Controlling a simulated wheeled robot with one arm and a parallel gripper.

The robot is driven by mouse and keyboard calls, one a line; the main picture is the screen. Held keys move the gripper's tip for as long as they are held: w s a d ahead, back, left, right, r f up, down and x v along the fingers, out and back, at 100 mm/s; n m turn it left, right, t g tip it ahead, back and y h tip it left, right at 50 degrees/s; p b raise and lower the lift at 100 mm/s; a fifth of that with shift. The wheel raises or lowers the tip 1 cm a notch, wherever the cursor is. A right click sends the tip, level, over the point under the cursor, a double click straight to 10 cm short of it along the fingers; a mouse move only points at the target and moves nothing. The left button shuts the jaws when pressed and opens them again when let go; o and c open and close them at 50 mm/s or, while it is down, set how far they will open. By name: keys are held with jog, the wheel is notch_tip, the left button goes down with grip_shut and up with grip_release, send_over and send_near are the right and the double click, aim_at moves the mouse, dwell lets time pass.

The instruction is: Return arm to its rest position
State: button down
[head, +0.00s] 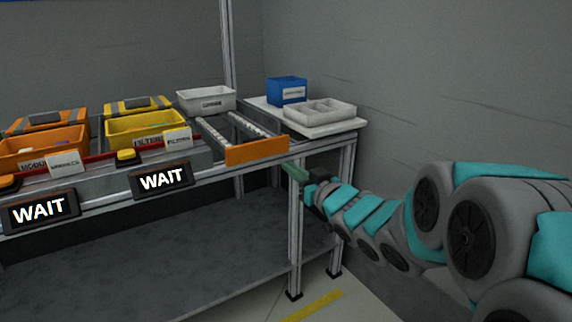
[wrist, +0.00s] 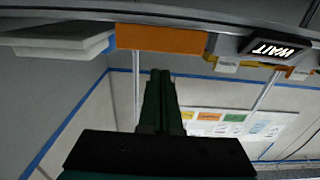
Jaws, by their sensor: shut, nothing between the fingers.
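My gripper (head: 296,173) shows in the head view at the end of my teal and grey arm, in front of the right end of the workbench. It sits just below and to the right of the orange end plate (head: 257,151). In the wrist view my gripper (wrist: 160,78) points up the picture with its green fingers together and nothing between them. The orange plate (wrist: 162,40) shows beyond the fingertips there. I cannot tell the exact gap between the gripper and the bench.
The workbench carries orange bins (head: 40,150), a yellow bin (head: 145,128), a white bin (head: 206,100), a blue box (head: 287,91) and a grey divided tray (head: 320,111). Two WAIT displays (head: 163,179) hang on its front edge. A bench leg (head: 295,240) stands below my gripper.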

jog(key=s+d+f+m+g+h, duration=0.35)
jog(key=d+f+h, duration=0.45)
jog(key=d, duration=0.4)
jog(key=s+d+f+m+g+h, duration=0.25)
jog(key=s+d+f, duration=0.3)
jog(key=s, duration=0.45)
jog(key=s+a+f+g, duration=0.1)
jog(key=s+g, duration=0.4)
jog(key=s, duration=0.9)
jog(key=s+a+f+g, duration=0.1)
jog(key=s+f+g, duration=0.2)
jog(key=s, duration=1.2)
jog(key=g, duration=0.2)
jog(key=shift+s+m+g, duration=0.3)
jog(key=shift+m+g, duration=0.1)
jog(key=shift+y, duration=0.25)
